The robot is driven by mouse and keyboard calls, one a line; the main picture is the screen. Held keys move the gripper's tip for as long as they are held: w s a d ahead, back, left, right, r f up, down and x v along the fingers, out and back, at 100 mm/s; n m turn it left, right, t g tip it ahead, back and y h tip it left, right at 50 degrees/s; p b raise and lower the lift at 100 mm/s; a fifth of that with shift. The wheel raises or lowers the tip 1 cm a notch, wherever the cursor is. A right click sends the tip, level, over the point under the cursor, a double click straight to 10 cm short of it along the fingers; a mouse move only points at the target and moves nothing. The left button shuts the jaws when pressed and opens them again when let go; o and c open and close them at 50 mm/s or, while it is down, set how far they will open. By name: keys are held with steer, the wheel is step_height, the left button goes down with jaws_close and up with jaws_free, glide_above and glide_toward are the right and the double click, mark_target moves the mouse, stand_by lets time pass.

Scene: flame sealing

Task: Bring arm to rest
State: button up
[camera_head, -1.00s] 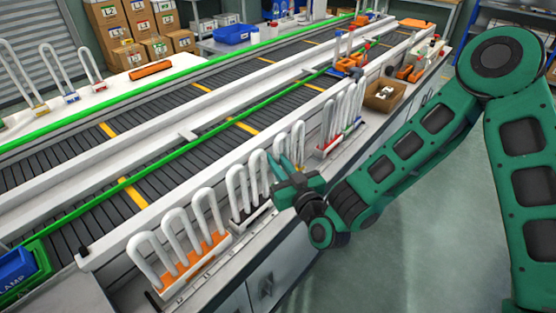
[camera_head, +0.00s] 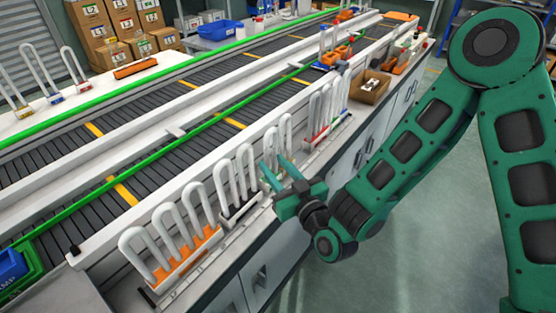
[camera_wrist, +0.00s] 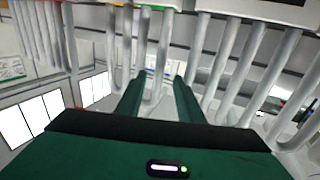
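My gripper (camera_head: 274,172) is at the front edge of the workbench, close to the white U-shaped tubes in the dark rack (camera_head: 238,216). Its two green fingers are spread apart with nothing seen between them. In the wrist view the open fingers (camera_wrist: 157,88) point toward several U-shaped tubes (camera_wrist: 150,55) beyond them. Whether the fingers touch a tube cannot be told. My green arm reaches in from the right of the head view, bent at the elbow.
An orange rack (camera_head: 190,260) of tubes stands front left, and another tube rack (camera_head: 328,125) stands farther back. A brown box (camera_head: 369,86) sits beyond it. The conveyor (camera_head: 150,170) runs behind the racks. The floor (camera_head: 430,220) right of the bench is clear.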

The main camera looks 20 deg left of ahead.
steer(key=shift+s+d, duration=0.45)
steer(key=shift+d, duration=0.3)
